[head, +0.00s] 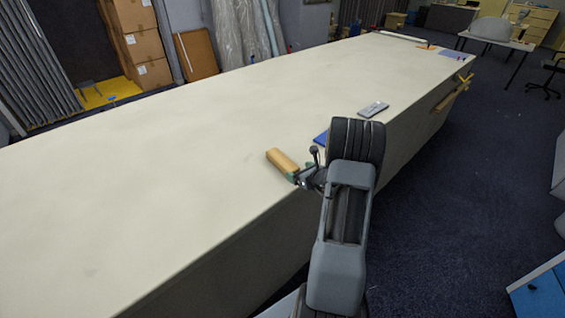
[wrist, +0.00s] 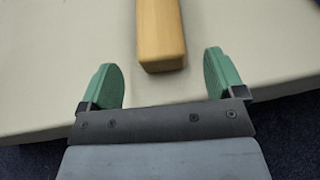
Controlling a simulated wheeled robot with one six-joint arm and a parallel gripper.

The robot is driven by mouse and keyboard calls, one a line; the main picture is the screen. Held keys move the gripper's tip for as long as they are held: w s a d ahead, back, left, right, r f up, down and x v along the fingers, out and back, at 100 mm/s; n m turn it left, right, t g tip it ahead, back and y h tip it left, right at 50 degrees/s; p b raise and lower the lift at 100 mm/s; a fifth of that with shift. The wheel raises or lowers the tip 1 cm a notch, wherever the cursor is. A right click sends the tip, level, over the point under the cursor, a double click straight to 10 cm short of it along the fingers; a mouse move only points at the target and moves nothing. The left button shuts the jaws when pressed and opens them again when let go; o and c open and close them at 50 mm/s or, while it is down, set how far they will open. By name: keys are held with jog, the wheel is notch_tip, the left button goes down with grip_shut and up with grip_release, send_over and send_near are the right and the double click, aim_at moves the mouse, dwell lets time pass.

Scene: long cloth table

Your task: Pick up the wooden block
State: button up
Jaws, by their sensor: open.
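The wooden block (head: 282,160) is a light brown bar lying on the cloth table near its front edge. In the wrist view the block (wrist: 160,35) runs from the top edge down to its near end, ahead of the gap between my fingers and about centred on it. My gripper (wrist: 165,82) is open, with a green finger on each side and nothing between them. In the head view my gripper (head: 298,178) is at the block's near end, partly hidden by my arm.
The long cloth table (head: 150,165) is clear to the left of the block. A blue item (head: 321,138) lies partly hidden behind my arm. A grey flat object (head: 373,109) lies farther along the table. Cardboard boxes (head: 138,42) stand beyond the table.

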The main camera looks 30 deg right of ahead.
aim_at(294, 169)
jog(key=shift+p+x, duration=1)
jog(key=shift+x, duration=1.9)
jog(key=shift+c, duration=0.4)
jog(key=c, duration=1.1)
